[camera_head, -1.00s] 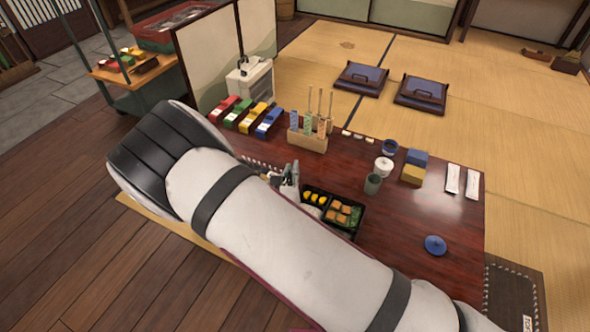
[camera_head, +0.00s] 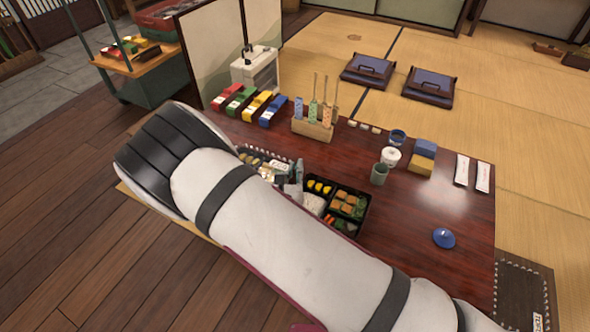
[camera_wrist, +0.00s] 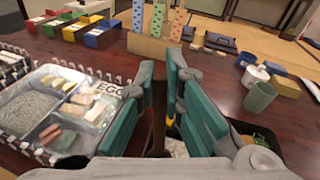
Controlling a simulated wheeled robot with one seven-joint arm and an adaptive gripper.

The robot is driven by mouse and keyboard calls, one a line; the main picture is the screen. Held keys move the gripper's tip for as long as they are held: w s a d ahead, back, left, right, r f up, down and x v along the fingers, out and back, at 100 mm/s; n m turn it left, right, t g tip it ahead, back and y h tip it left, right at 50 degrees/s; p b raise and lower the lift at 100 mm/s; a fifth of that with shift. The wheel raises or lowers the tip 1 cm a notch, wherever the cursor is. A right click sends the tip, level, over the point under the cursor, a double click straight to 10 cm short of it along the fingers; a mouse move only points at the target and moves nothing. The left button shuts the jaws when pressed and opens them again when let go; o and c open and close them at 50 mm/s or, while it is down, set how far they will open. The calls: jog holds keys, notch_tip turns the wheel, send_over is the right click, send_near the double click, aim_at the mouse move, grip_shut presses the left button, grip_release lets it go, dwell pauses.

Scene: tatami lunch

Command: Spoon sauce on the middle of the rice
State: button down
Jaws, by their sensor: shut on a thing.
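My gripper (camera_wrist: 161,72) has its two teal-padded fingers close together around a narrow dark brown piece (camera_wrist: 158,115), which may be a spoon handle; its far end is hidden. In the head view my gripper is small and partly behind my arm, above the left end of the black bento box (camera_head: 364,212). White rice (camera_head: 313,204) shows in the box, partly covered by my arm; a pale speckled patch of it shows below the fingers in the wrist view (camera_wrist: 178,149). No sauce is clearly identifiable.
A clear-covered food tray (camera_wrist: 98,128) lies left of my fingers. A wooden holder (camera_head: 313,130) with tall sticks stands behind.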

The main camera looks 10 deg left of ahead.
jog(key=shift+f+b, duration=0.5)
jog(key=shift+f, duration=0.4)
dwell(0.7)
jog(key=shift+d, duration=0.1)
jog(key=shift+s+d+p, duration=0.2)
jog(key=shift+d, duration=0.3)
jog(key=shift+s+d+p, duration=0.2)
jog(key=shift+d, duration=0.25)
jog(key=shift+d, duration=0.1)
jog(key=shift+s+d+p, duration=0.2)
jog(key=shift+d, duration=0.3)
jog(key=shift+s+d+p, duration=0.15)
jog(key=shift+d, duration=0.3)
jog(key=shift+d, duration=0.15)
jog(key=shift+s+d+p, duration=0.2)
jog(key=shift+d+p, duration=0.05)
jog(key=shift+d, duration=0.35)
jog(key=shift+s+d+p, duration=0.2)
jog(key=shift+d+p, duration=0.05)
jog(key=shift+d, duration=0.35)
jog(key=shift+w+a+p, duration=0.25)
jog(key=shift+w+p, duration=0.2)
jog(key=shift+p, duration=0.05)
